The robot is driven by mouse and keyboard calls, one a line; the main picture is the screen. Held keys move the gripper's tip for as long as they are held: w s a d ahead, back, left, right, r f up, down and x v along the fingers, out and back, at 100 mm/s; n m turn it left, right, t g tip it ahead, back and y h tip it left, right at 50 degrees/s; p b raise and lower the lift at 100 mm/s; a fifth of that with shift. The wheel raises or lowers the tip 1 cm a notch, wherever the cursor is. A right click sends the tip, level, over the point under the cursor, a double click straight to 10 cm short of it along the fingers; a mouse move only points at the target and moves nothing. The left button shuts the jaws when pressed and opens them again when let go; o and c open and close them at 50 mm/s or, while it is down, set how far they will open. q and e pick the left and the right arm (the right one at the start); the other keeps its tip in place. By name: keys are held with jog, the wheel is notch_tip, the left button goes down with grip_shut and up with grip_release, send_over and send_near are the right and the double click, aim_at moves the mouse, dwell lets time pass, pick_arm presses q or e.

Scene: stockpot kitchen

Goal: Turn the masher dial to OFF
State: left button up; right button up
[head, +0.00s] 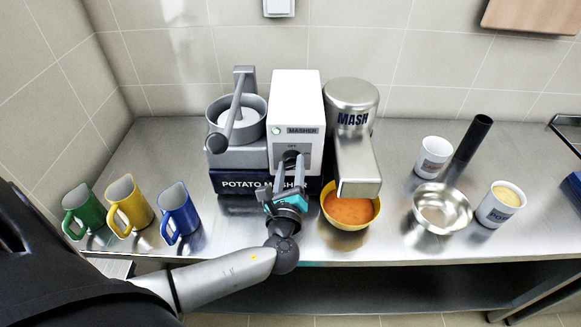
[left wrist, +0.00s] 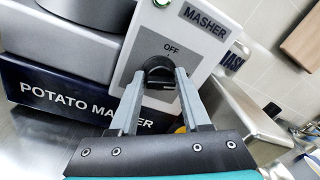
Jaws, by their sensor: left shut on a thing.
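The potato masher (head: 295,95) stands at the back of the steel counter, with a white control box. Its green lamp (head: 276,130) is lit. The black masher dial (left wrist: 160,74) is on the front panel, under the word OFF, in the left wrist view. My left gripper (head: 289,175) reaches up to the panel, and its fingers (left wrist: 156,90) are closed on the dial from both sides. The dial's pointer mark is too unclear to read. In the head view the fingers partly hide the dial. My right gripper does not show.
A yellow bowl of orange soup (head: 350,210) sits under the masher's outlet, just right of my left gripper. Green (head: 84,212), yellow (head: 130,203) and blue (head: 179,212) mugs stand at left. A steel bowl (head: 441,208) and white cups (head: 500,204) stand at right.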

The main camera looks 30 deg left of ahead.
pick_arm(q)
jog(key=shift+f, duration=0.15)
grip_shut()
jog(key=shift+s+f+n+b, duration=0.1)
jog(key=shift+f+n+b, duration=0.05)
jog(key=shift+n+b, duration=1.1)
jog(key=shift+f+n+y+b, duration=0.1)
jog(key=shift+n+y+b, duration=0.2)
jog(key=shift+n+b, duration=2.6)
jog(key=shift+f+n+y+b, duration=0.1)
jog(key=shift+n+y+b, duration=0.2)
jog(key=shift+n+b, duration=2.6)
jog(key=shift+n, duration=0.35)
jog(key=o, duration=1.2)
grip_release()
jog(key=shift+r, duration=0.2)
